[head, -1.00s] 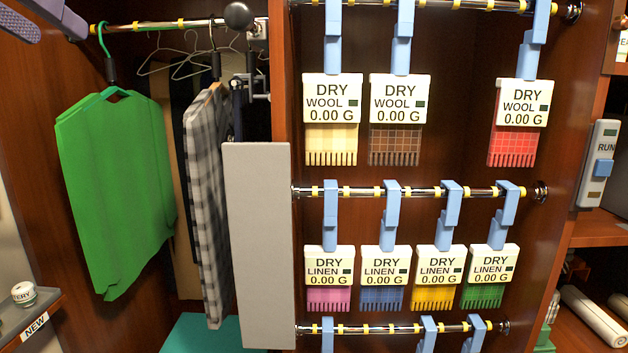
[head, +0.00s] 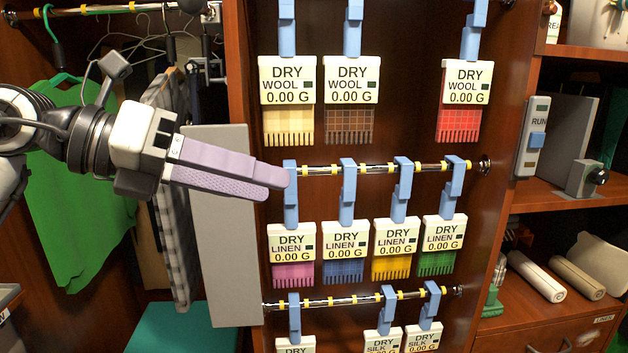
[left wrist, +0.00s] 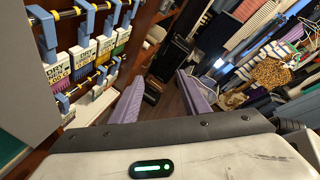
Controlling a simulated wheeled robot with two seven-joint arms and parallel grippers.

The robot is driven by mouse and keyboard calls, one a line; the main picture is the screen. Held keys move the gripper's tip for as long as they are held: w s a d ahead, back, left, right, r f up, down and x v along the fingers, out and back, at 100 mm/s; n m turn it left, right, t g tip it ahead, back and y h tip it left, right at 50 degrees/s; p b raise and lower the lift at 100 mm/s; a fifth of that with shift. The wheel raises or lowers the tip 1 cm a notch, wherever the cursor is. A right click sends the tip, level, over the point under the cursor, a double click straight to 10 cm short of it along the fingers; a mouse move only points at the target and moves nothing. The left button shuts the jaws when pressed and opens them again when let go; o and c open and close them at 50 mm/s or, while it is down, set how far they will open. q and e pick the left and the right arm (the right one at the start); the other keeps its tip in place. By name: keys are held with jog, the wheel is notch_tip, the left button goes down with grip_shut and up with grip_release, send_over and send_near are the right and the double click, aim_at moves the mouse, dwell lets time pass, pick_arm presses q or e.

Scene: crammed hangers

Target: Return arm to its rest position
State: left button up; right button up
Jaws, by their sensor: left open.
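My left arm comes in from the left in the head view. Its left gripper (head: 280,182) has purple fingers that point right, with tips in front of the leftmost blue hanger of the middle rail. I cannot tell from this view whether they touch it. In the left wrist view the two purple fingers (left wrist: 165,100) stand wide apart with nothing between them, so the gripper is open. My right gripper is in neither view.
A grey panel (head: 222,240) stands just behind my left gripper. A green garment (head: 75,220) and a plaid shirt (head: 170,235) hang at left. Sample hangers fill the rails; the middle rail (head: 320,169) is nearest the fingers. Shelves (head: 590,135) stand at right.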

pick_arm(q)
jog(key=s+d+f+n+h, duration=0.1)
jog(key=d+f+n+h, duration=0.4)
jog(key=n+h, duration=0.3)
jog(key=w+a+f+n+t+y, duration=0.1)
jog(key=a+f+n+t+y, duration=0.3)
jog(key=f+n, duration=0.4)
jog(key=w+a+f+n+t+y, duration=0.25)
jog(key=f+n+t+y, duration=0.2)
jog(key=f+n, duration=0.25)
jog(key=w+a+f+n+t+y, duration=0.1)
jog(key=a+f+n+t+y, duration=0.3)
jog(key=f+n, duration=0.4)
jog(key=s+a+f+n+g+y, duration=0.1)
jog(key=s+a+f+n+y, duration=0.2)
jog(key=f, duration=0.6)
jog(key=s+f+n+g+y, duration=0.25)
jog(key=s+f, duration=0.25)
jog(key=f, duration=0.3)
jog(key=s+f+n+g, duration=0.4)
jog(key=s+f+g, duration=0.1)
jog(key=s+f, duration=1)
jog(key=shift+s+a, duration=0.4)
jog(key=shift+s, duration=0.15)
